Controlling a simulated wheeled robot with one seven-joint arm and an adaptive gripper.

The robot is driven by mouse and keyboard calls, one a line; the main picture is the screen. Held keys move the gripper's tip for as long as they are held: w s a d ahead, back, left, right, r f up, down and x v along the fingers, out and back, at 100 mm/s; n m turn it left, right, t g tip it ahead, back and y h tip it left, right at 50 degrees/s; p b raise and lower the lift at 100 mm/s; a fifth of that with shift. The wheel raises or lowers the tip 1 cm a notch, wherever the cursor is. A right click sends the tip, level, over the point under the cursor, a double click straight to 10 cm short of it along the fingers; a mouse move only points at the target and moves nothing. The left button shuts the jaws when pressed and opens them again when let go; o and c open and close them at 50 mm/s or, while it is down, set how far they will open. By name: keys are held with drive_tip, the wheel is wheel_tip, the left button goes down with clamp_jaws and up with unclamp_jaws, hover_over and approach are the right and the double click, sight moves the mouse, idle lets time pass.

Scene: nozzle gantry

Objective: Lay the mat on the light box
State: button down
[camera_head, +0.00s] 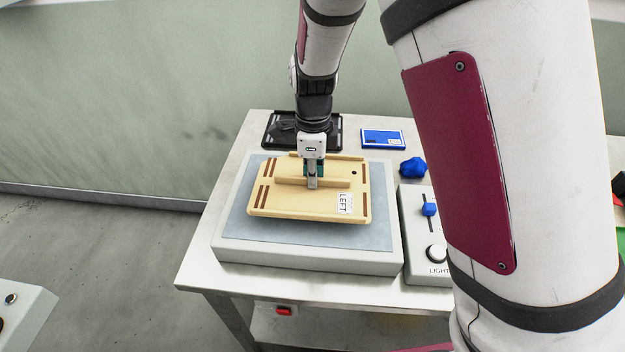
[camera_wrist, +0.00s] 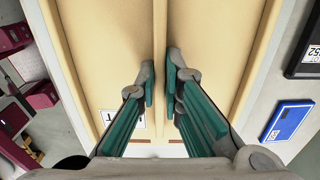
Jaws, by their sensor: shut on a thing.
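The mat (camera_head: 275,201) is a pale yellow board with brown strips near its ends, a raised rib across its middle and a white label reading LEFT. My gripper (camera_head: 312,184) points down at its middle and is shut on the rib. In the wrist view the fingertips (camera_wrist: 160,80) stand on both sides of the rib, and the mat (camera_wrist: 100,40) fills much of the picture. The light box (camera_head: 232,249) is a low grey box with a blue-grey top. The mat is over that top, slightly turned; I cannot tell whether it touches.
A control box (camera_head: 414,266) with a blue slider and a knob stands right of the light box. A crumpled blue thing (camera_head: 413,167), a blue card (camera_head: 383,138) and a black tray (camera_head: 274,132) lie behind on the table (camera_head: 215,205).

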drive_tip(key=shift+f, duration=1.5)
drive_tip(key=shift+f, duration=0.1)
drive_tip(key=c, duration=1.7)
unclamp_jaws()
wheel_tip(320, 180, up, 12)
drive_tip(key=s+d+r+n+t+y, duration=0.2)
drive_tip(key=s+d+r+n, duration=0.75)
drive_tip(key=s+r, duration=0.2)
drive_tip(key=s+d+r+n+t, duration=0.1)
drive_tip(key=s+n, duration=0.2)
drive_tip(key=s, duration=0.1)
drive_tip(key=s+d+n+t+h, duration=0.1)
drive_tip(key=s+d+n, duration=0.1)
drive_tip(key=s+n, duration=0.2)
drive_tip(key=s+d+r+n+t+h, duration=0.1)
drive_tip(key=s+n, duration=0.2)
drive_tip(key=s, duration=0.1)
drive_tip(key=shift+d+r+n, duration=0.3)
drive_tip(key=shift+d+n, duration=0.05)
